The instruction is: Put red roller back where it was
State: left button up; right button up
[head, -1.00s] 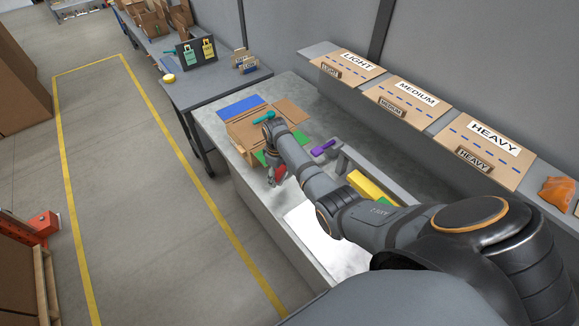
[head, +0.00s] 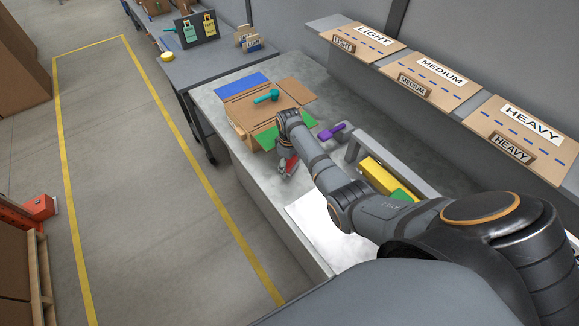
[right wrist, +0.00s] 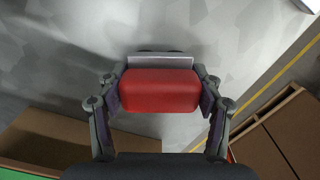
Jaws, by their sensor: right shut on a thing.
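My right gripper (head: 287,169) is shut on the red roller (right wrist: 158,90), with a finger on each side of it in the right wrist view. In the head view the red roller (head: 291,163) shows only in part below my wrist, over the table's front edge beside the cardboard box. A purple roller (head: 332,131) lies on the table to the right of the box. A teal roller (head: 267,96) lies on top of the box. My left gripper is not in view.
The cardboard box (head: 246,107) has open flaps, with blue (head: 243,82) and green patches. A grey stand (head: 352,148) with yellow and green blocks is at right. A white sheet (head: 325,228) lies in front. A shelf with LIGHT, MEDIUM and HEAVY cards (head: 441,72) runs behind.

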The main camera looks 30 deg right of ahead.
jog(key=shift+r, duration=0.1)
jog(key=o, duration=1)
jog(key=shift+f, duration=0.2)
jog(key=shift+c, duration=0.2)
jog(key=o, duration=0.3)
jog(key=shift+d, duration=0.1)
jog(key=shift+o, duration=0.2)
jog(key=shift+r, duration=0.25)
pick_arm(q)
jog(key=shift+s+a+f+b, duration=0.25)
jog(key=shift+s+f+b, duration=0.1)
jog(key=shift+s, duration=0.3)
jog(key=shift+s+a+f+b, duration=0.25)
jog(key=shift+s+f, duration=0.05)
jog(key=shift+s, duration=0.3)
pick_arm(e)
notch_tip(320, 180, up, 12)
jog(key=shift+f, duration=0.1)
